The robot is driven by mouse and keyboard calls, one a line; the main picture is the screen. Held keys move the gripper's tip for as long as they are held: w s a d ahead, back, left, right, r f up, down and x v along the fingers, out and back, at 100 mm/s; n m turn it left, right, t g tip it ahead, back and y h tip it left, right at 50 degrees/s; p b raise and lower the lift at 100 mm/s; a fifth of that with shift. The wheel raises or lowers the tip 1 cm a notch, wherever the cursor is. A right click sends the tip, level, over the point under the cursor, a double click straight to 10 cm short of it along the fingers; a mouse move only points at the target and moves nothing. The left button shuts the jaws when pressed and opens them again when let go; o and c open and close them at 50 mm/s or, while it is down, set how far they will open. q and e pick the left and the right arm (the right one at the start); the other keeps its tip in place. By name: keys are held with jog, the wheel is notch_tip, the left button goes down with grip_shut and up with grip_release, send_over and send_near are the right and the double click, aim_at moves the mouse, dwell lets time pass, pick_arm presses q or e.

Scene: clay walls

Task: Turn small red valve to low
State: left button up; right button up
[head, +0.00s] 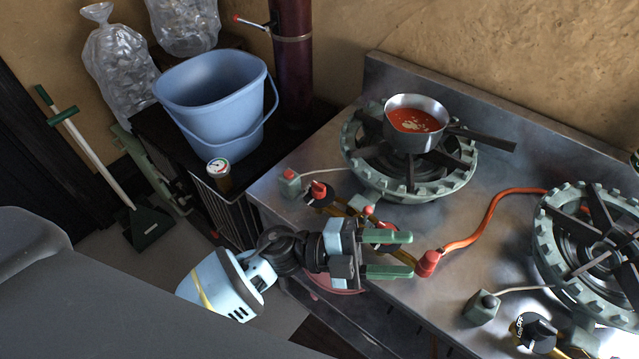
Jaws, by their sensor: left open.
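Several small red valve parts show in the head view, and I cannot tell which is the small red valve of the task. A red knob (318,190) sits on a black dial at the stove's left front. A red valve piece (428,263) stands at the end of the orange hose. Another red part (380,236) is mostly hidden behind the upper finger of my left gripper (412,254). That gripper is open and empty over the front edge of the stove, its fingertips pointing right, just left of the hose-end piece. My right gripper is out of view.
A pot of red soup (414,122) sits on the back burner (362,182). A second burner (548,240) and a black knob (533,331) are at right. The orange hose (490,215) crosses the steel top. A blue bucket (212,95) and gauge (219,166) stand left.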

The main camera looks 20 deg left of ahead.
pick_arm(q)
jog(key=d+m+g+y, duration=0.1)
jog(key=m+g, duration=0.3)
jog(key=r+m+y+b, duration=0.2)
jog(key=m+y, duration=0.3)
jog(key=y, duration=1.4)
send_over(318, 184)
jog(key=shift+a+f+t, duration=0.25)
jog(key=shift+t, duration=0.15)
jog(key=shift+d+f, duration=0.15)
jog(key=shift+f, duration=1.85)
jog(key=shift+d+f, duration=0.15)
jog(key=shift+f, duration=1.8)
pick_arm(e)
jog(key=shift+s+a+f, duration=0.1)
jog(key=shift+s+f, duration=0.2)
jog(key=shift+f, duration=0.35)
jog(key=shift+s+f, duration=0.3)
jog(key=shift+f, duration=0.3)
pick_arm(q)
jog(key=c, duration=0.9)
